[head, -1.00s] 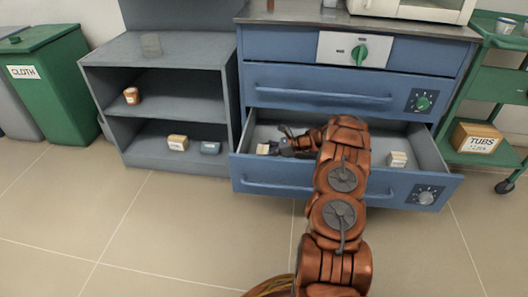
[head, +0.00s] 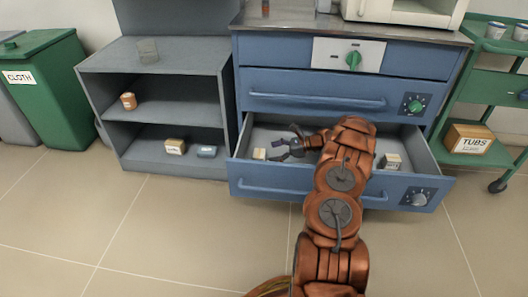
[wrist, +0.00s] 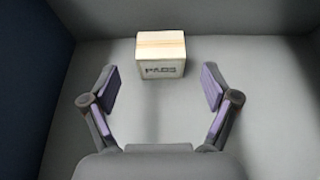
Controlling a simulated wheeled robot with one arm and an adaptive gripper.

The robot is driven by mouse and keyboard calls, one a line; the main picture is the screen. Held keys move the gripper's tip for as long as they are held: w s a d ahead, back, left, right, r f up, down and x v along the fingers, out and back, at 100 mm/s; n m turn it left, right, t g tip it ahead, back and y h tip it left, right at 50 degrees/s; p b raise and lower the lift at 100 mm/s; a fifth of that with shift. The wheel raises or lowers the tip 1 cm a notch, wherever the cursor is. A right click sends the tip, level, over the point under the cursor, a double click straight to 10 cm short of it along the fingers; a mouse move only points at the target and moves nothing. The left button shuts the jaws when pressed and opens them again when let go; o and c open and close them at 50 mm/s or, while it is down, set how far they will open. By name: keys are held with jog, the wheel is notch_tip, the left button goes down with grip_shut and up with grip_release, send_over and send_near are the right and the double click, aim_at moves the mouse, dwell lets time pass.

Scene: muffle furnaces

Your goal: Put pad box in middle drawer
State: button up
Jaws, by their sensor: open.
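The pad box (wrist: 160,68), small and pale with a tan top and a "PADS" label, sits upright on a grey floor in the wrist view. It lies just beyond my open fingers, between their lines and not touched by them. In the head view the pad box (head: 259,153) is at the left end of the open lower drawer (head: 270,178). My gripper (head: 281,150) is open and empty inside that drawer, just right of the box. The drawer above it, the middle drawer (head: 300,98), is shut.
Another small box (head: 390,161) lies at the drawer's right end. A grey shelf (head: 165,108) at left holds a copper-coloured jar (head: 129,101) and two small boxes. A green cart (head: 485,155) with a TUBS box (head: 468,138) stands at right. The front floor is clear.

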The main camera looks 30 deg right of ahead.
jog(key=p+v, duration=0.1)
jog(key=v, duration=0.5)
jog(key=shift+w+r, duration=0.1)
jog(key=shift+r, duration=0.05)
dwell(0.3)
